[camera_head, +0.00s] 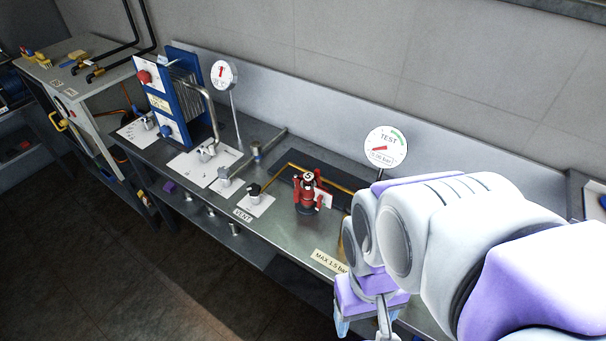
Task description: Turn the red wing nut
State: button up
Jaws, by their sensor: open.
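A red fitting with upright wing-like arms (308,194) stands on the steel bench (289,232), right of the picture's middle. It looks like the red wing nut, but its small parts are hard to make out. A dark round cap with a light mark sits at its top, and a white tag is beside it. My gripper (366,322) is in the lower right, in front of the bench and apart from the red fitting. It is open, and the bottom edge of the picture cuts off part of its fingers.
A round TEST gauge (385,147) stands behind my arm. A VENT valve (255,196) and a MAX label (330,262) are near the bench's front. A blue plate unit (186,97) and a curved pipe stand further left. Dark floor lies open in front.

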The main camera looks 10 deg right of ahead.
aim_at(320, 199)
jog(key=k+j+z, duration=0.2)
jog(key=z, duration=0.2)
jog(key=k+j+z, duration=0.1)
jog(key=z, duration=0.3)
jog(key=k, duration=0.1)
